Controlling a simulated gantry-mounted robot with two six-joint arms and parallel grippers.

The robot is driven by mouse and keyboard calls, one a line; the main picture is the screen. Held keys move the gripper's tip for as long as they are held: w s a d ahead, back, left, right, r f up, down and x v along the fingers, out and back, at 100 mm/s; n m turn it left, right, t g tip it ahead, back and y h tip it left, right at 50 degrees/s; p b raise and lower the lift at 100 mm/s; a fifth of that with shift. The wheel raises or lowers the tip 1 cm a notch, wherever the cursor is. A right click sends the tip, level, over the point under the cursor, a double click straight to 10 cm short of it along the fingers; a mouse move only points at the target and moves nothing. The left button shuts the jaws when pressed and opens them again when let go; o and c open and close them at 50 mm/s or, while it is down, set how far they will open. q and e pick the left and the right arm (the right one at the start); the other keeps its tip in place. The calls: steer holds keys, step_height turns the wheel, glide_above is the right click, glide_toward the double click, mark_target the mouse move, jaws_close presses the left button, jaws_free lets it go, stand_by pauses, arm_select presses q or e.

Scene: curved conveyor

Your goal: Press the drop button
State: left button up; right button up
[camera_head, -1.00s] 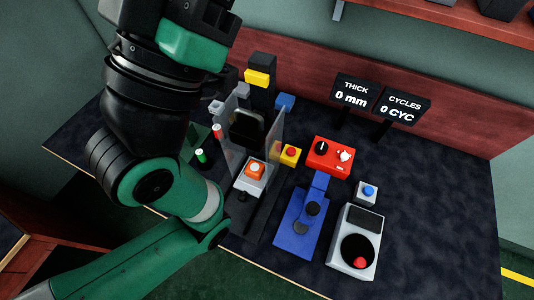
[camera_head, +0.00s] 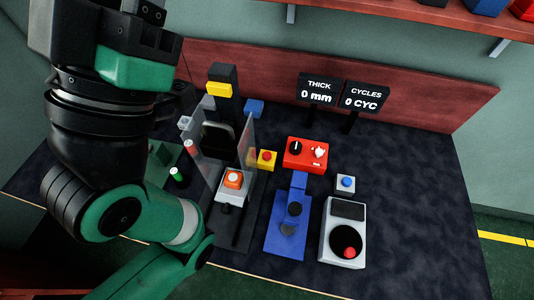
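Several buttons are in view and I cannot read a label saying which is the drop button. An orange button (camera_head: 233,180) sits on a white block between clear upright panels. A red button on a yellow box (camera_head: 262,160) is just right of the panels. A blue button (camera_head: 347,183) tops a small grey box farther right. A red knob-like button (camera_head: 349,253) is on a grey and black unit at the front right. A green-topped piece (camera_head: 177,173) stands left of the panels. My green and black arm fills the left side; no gripper fingers can be made out.
A red box with dials (camera_head: 306,155) and a blue stand (camera_head: 288,226) are mid-table. Two black displays, "THICK 0 mm" (camera_head: 319,90) and "CYCLES 0 CYC" (camera_head: 365,97), stand behind. The clear panel (camera_head: 247,147) rises beside the orange button. The dark table's right side (camera_head: 420,220) is free.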

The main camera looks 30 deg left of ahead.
arm_select(q)
jaws_close()
stand_by(1.4)
